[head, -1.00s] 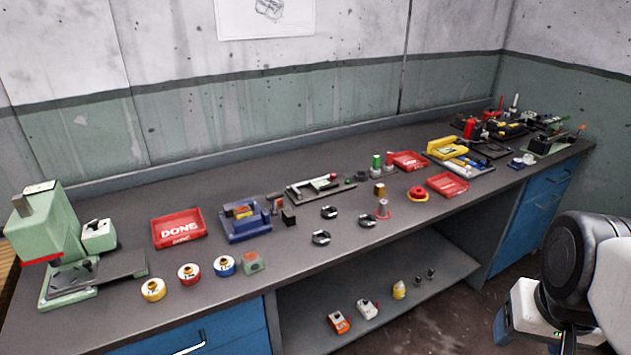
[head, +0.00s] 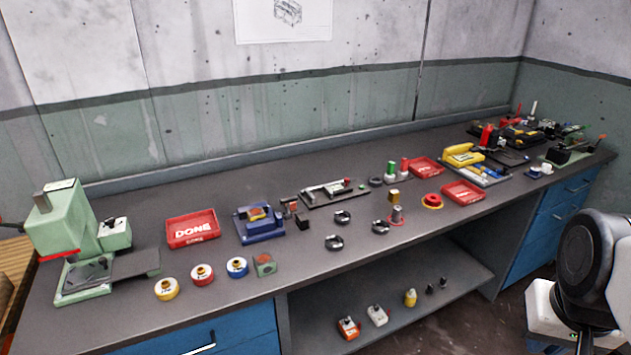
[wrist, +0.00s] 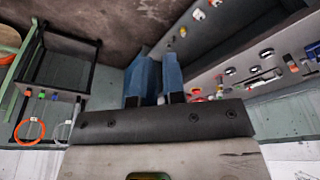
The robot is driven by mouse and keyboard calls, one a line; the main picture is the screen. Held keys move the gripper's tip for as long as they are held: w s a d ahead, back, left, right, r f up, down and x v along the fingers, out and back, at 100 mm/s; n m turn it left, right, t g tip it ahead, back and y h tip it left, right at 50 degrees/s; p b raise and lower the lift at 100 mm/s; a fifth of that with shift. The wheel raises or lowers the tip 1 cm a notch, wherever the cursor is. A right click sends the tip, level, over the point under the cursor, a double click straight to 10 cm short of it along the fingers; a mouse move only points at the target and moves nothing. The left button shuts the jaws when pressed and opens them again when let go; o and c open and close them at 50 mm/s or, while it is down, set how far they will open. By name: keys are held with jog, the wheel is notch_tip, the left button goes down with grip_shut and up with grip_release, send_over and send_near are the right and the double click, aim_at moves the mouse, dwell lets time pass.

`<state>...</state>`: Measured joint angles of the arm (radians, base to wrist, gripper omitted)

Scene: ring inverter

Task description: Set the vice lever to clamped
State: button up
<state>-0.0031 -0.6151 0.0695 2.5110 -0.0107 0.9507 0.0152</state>
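A dark green and black device (head: 566,152) with an orange-tipped lever (head: 602,138) stands at the far right end. I cannot tell for certain which is the vice, nor its lever's setting. My gripper (wrist: 158,98) shows only in the wrist view, away from the bench. Nothing is clearly held in it, and its finger gap is hard to make out against the blue behind.
On the bench (head: 120,316) stand a green press (head: 62,225), red trays (head: 193,229), a yellow tool (head: 463,154) and several small parts. A lower shelf (head: 320,308) carries small bottles and boxes. The floor in front is clear.

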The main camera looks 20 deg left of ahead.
jog(key=shift+n+g, duration=0.4)
jog(key=shift+n, duration=0.2)
jog(key=w+a+r, duration=0.1)
jog(key=w, duration=0.2)
jog(key=w+a+r, duration=0.1)
jog(key=w+r, duration=0.1)
jog(key=w, duration=0.1)
jog(key=w+a+r, duration=0.1)
jog(key=w, duration=0.2)
jog(key=shift+a+r, duration=0.35)
grip_shut()
jog(key=w+a+r+n+g, duration=0.1)
jog(key=w+a+r+n, duration=0.1)
jog(key=w+a, duration=0.8)
jog(key=w+a+r+n+g, duration=0.1)
jog(key=w+a+r, duration=0.2)
jog(key=w+a, duration=0.8)
jog(key=w+a+f+n, duration=0.1)
jog(key=w+a+f, duration=0.2)
jog(key=a, duration=0.9)
jog(key=w+a+f+n+g+h, duration=0.1)
jog(key=w+a+f, duration=0.3)
jog(key=w+a, duration=0.4)
jog(key=w+a+f+n, duration=0.2)
jog(key=w+a+f, duration=0.2)
jog(key=a, duration=1.1)
jog(key=shift+w+a+f+n+h, duration=0.3)
jog(key=shift+w+n, duration=0.1)
jog(key=shift+w, duration=0.3)
